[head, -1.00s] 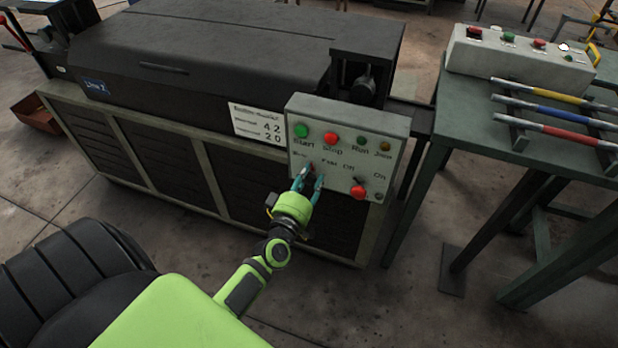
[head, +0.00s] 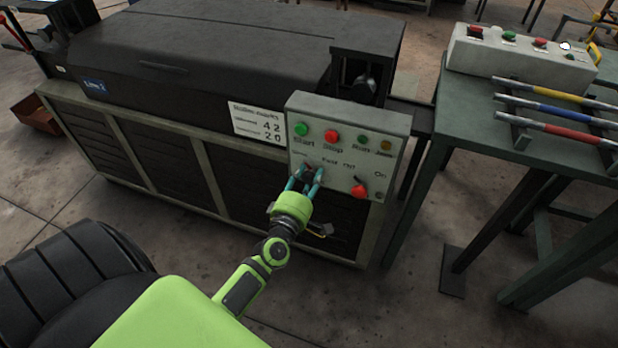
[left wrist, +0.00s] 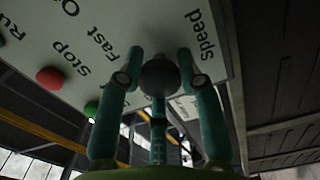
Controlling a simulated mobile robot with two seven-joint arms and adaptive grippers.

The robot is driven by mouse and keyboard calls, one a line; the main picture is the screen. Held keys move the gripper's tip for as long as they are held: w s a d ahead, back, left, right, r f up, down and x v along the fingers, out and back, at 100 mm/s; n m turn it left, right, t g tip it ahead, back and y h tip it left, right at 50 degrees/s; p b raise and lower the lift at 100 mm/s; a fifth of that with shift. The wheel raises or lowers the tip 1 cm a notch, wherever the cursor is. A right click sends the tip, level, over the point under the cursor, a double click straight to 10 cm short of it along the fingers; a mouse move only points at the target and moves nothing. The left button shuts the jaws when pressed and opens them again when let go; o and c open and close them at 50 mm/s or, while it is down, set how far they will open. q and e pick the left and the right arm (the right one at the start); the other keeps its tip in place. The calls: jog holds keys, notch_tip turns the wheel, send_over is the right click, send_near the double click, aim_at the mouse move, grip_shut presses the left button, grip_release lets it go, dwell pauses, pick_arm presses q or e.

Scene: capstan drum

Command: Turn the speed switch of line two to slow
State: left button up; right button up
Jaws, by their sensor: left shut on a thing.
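The grey control box (head: 349,118) of the machine marked Line 2 faces me in the head view. My left gripper (head: 305,177) is at its lower left, shut on the dark speed switch knob (head: 307,170). My right gripper is out of view.
The green Start button (head: 301,129) and red Stop button (head: 332,136) are just above the knob. A red-handled switch (head: 360,190) is close to the right. A green table (head: 470,120) with colored bars (head: 560,113) and another button box (head: 520,58) stands at the right.

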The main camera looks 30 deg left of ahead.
pick_arm(q)
jog(key=shift+a+r, duration=0.3)
jog(key=shift+a, duration=0.05)
jog(key=o, duration=1.2)
jog(key=shift+c, duration=0.2)
jog(key=shift+f, duration=0.15)
jog(key=shift+s+d+f, duration=0.15)
jog(key=shift+s+d, duration=0.05)
jog(key=shift+s, duration=0.15)
jog(key=v, duration=1.1)
jog(key=shift+s+d, duration=0.1)
jog(key=shift+s, duration=0.05)
